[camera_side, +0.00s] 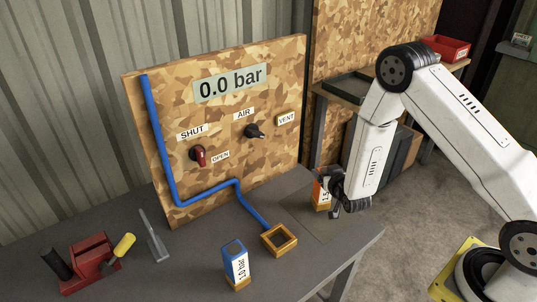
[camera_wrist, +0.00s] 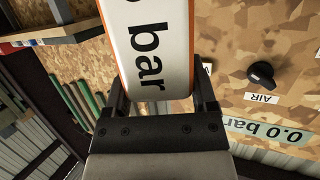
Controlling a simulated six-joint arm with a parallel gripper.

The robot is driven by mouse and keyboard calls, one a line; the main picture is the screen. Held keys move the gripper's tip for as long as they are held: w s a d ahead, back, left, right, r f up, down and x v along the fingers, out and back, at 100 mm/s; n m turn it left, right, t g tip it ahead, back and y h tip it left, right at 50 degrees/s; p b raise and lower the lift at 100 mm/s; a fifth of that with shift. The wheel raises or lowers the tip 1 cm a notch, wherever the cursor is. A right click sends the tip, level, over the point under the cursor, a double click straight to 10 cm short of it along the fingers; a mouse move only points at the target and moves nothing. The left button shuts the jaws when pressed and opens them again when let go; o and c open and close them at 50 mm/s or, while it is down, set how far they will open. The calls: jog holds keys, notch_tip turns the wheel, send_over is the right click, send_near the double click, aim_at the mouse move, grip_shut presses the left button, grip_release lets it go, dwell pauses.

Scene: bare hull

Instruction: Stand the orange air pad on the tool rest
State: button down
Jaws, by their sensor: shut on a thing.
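The orange air pad (camera_side: 321,196) is a white-labelled block with orange edges, upright at the right end of the grey bench. My gripper (camera_side: 336,195) is shut on it from the right and hides part of it. In the wrist view the pad (camera_wrist: 150,45) sits between the two black fingers (camera_wrist: 160,98), its "bar" label showing. A flat, darker grey patch (camera_side: 318,223) lies on the bench below the pad; I cannot tell whether this is the tool rest, or whether the pad touches it.
A blue pad marked 1.0 bar (camera_side: 236,262) stands near the bench front. A square wooden frame (camera_side: 279,240) sits at the blue pipe's (camera_side: 213,188) end. A red holder (camera_side: 91,263) and a scraper (camera_side: 154,238) lie left. The camouflage panel (camera_side: 240,110) reads 0.0 bar.

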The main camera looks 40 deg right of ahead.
jog(key=shift+f, duration=0.9)
grip_release()
jog(key=v, duration=1.2)
jog(key=shift+d, duration=0.1)
jog(key=shift+w, duration=0.1)
dwell(0.4)
